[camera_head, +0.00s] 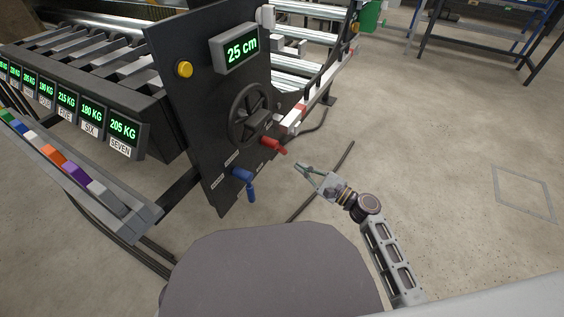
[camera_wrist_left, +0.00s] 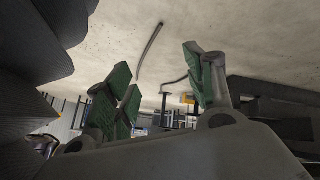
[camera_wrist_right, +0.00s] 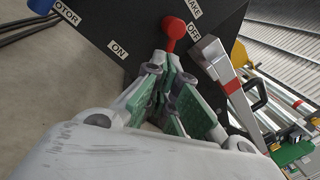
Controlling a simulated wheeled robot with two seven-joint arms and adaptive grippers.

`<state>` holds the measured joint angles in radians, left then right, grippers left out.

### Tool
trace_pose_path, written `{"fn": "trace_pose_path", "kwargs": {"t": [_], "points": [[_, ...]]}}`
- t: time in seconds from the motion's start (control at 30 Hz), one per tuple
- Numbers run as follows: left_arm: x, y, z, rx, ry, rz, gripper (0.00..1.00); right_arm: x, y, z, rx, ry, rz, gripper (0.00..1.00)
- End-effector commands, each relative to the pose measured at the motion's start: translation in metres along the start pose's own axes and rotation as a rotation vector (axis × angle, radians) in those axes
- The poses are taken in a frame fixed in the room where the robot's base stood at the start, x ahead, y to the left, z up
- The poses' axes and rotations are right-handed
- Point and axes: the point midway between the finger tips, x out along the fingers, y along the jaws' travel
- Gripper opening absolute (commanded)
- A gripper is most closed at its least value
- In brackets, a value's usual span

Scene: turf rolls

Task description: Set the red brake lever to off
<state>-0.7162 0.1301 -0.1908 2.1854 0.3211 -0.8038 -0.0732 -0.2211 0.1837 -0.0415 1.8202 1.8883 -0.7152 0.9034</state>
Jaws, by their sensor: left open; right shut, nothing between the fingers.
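The red brake lever (camera_head: 273,146) sticks out of the black control panel (camera_head: 190,110), below the handwheel. In the right wrist view the red lever (camera_wrist_right: 173,28) shows its round knob beside the OFF label (camera_wrist_right: 193,33); the ON label (camera_wrist_right: 118,49) is farther left. My right gripper (camera_head: 300,166) is shut and empty, to the right of the lever with a small gap in the head view. Its fingertips (camera_wrist_right: 163,66) point at the lever; contact cannot be told. My left gripper (camera_wrist_left: 163,85) is open and empty, seen only in its wrist view.
A blue lever (camera_head: 246,184) sits lower left on the panel, near the MOTOR label (camera_wrist_right: 67,11). A handwheel (camera_head: 250,113), yellow button (camera_head: 183,69) and "25 cm" display (camera_head: 236,51) are above. A white-and-red bar (camera_wrist_right: 228,80) lies close right of my right fingers. Floor at right is clear.

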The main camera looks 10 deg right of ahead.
Motion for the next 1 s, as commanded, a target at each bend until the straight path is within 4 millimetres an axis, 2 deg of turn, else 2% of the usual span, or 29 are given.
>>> {"fn": "trace_pose_path", "kwargs": {"t": [0.07, 0.27, 0.57, 0.8, 1.0], "points": [[-0.006, 0.003, -0.007, 0.0, 0.004, 0.001, 0.54, 0.004, 0.012, 0.002, 0.026, 0.003, 0.013, 0.0], [-0.014, 0.006, -0.017, 0.003, 0.012, -0.002, 0.54, 0.009, 0.053, -0.015, 0.015, 0.063, 0.087, 0.0], [-0.022, 0.008, -0.025, 0.011, 0.014, -0.008, 0.54, 0.007, 0.103, -0.06, -0.101, 0.227, 0.179, 0.0], [-0.027, 0.009, -0.029, 0.018, 0.009, -0.015, 0.54, -0.004, 0.13, -0.103, -0.337, 0.377, 0.245, 0.0], [-0.03, 0.009, -0.032, 0.023, 0.003, -0.021, 0.54, -0.015, 0.141, -0.134, -0.616, 0.478, 0.304, 0.0]]}}
